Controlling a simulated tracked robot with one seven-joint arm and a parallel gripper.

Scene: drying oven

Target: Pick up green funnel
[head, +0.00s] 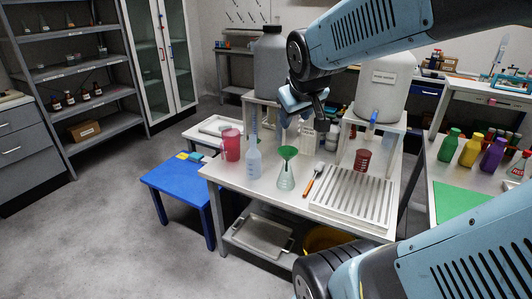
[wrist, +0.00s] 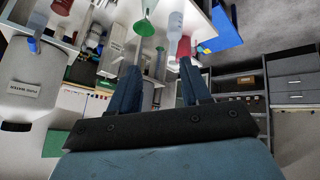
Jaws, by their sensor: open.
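The green funnel (head: 288,153) sits mouth up in the neck of a clear flask (head: 286,177) on the white table. It also shows near the top of the wrist view, where the green funnel (wrist: 145,28) lies beyond my fingers and left of centre. My gripper (head: 296,120) is above the back part of the table, higher than the funnel and apart from it. In the wrist view my gripper (wrist: 160,68) has its two blue fingers spread with nothing held between them.
A clear bottle (head: 253,150) and a red beaker (head: 231,145) stand left of the funnel. An orange-handled tool (head: 314,181) and a ribbed white tray (head: 350,197) lie to its right. Large jugs stand on raised stands behind: one grey (head: 269,65), one white (head: 384,88).

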